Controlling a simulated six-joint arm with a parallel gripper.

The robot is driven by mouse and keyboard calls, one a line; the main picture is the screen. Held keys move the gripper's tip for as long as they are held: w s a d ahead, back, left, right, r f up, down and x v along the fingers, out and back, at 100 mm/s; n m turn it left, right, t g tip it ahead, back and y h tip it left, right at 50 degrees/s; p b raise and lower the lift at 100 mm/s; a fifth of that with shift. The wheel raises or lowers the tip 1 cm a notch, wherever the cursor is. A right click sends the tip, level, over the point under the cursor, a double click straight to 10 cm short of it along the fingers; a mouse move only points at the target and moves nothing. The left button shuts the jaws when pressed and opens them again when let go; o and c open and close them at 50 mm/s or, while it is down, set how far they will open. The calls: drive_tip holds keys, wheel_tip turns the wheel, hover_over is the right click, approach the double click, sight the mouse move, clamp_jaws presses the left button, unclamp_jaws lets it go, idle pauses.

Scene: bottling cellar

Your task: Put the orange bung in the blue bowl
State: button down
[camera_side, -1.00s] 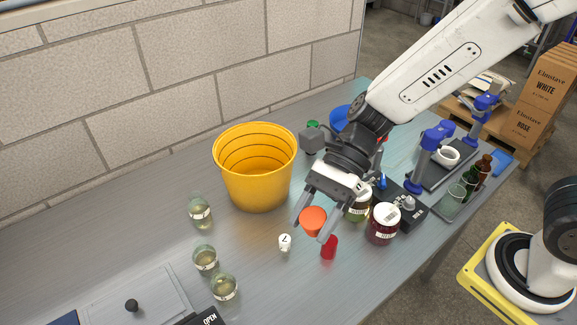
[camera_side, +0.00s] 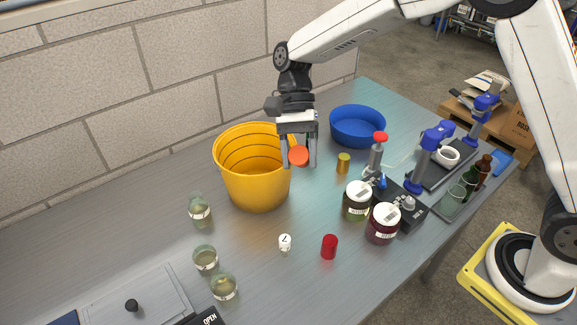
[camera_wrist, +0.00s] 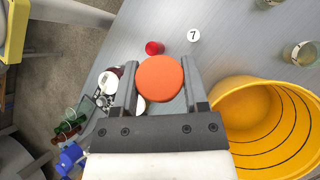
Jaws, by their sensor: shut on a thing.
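The orange bung (camera_side: 299,156) is held between the fingers of my gripper (camera_side: 300,158), raised above the table beside the right rim of the yellow bucket. In the wrist view the bung (camera_wrist: 160,78) sits between the two fingertips of my gripper (camera_wrist: 160,82), its round face showing. The blue bowl (camera_side: 357,133) stands on the table at the back, to the right of my gripper in the side view. Its inside looks empty as far as it shows. I do not make out the bowl in the wrist view.
The yellow bucket (camera_side: 257,190) stands close by on the left. A gold cylinder (camera_side: 343,163), a red-topped device (camera_side: 379,140) and two lidded jars (camera_side: 357,200) stand right of my gripper. A red cylinder (camera_side: 329,247) and a white numbered piece (camera_side: 285,242) are nearer the front.

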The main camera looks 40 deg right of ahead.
drive_tip(key=w+d+n+t+h, duration=0.1)
drive_tip(key=w+d+n+h, duration=0.5)
drive_tip(key=w+d, duration=0.2)
drive_tip(key=n+t+y, duration=0.2)
drive_tip(key=n+t, duration=1)
drive_tip(key=n, duration=0.2)
hover_over(358, 133)
wheel_tip(358, 133, down, 8)
drive_tip(key=shift+f, duration=0.55)
drive_tip(key=shift+f, duration=0.2)
drive_tip(key=shift+f, duration=5.25)
